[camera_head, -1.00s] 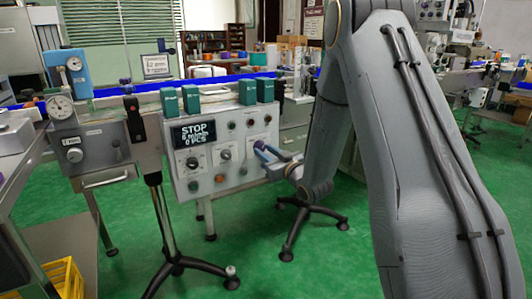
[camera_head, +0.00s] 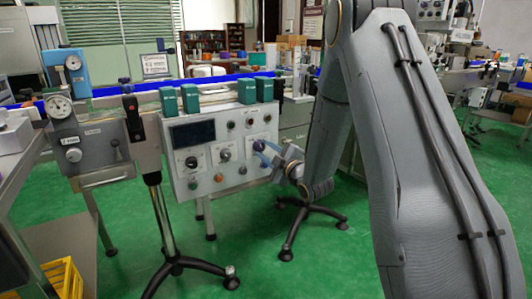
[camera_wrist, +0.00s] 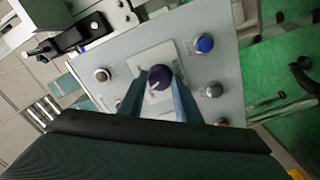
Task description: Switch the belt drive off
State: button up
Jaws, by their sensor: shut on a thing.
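The belt drive's grey control panel (camera_head: 213,183) stands in the middle left of the head view, and its face fills the middle of the wrist view (camera_wrist: 205,118). Its display (camera_head: 193,132) is dark. A dark purple rotary knob (camera_wrist: 160,75) with a light pointer mark sits on a pale square plate. My gripper (camera_head: 263,150) is at the right side of the panel. In the wrist view, its two bluish fingers (camera_wrist: 160,90) close on the knob from either side. The fingers and arm hide part of the panel there.
Other knobs and buttons surround the gripped one, including a blue button (camera_wrist: 204,44) and a grey one (camera_wrist: 212,90). Green boxes (camera_head: 190,97) stand along the blue belt (camera_head: 220,78) above the panel. A stand with black feet (camera_head: 290,230) is below. Green floor is open in front.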

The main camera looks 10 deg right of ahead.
jog(key=n, duration=0.4)
jog(key=shift+n+b, duration=0.4)
dwell(0.4)
jog(key=o, duration=1.1)
jog(key=shift+c, duration=0.2)
jog(key=shift+s, duration=0.1)
jog(key=p+v, duration=0.1)
jog(key=v, duration=0.6)
jog(key=shift+s+d, duration=0.15)
jog(key=shift+s, duration=0.15)
jog(key=shift+r, duration=0.1)
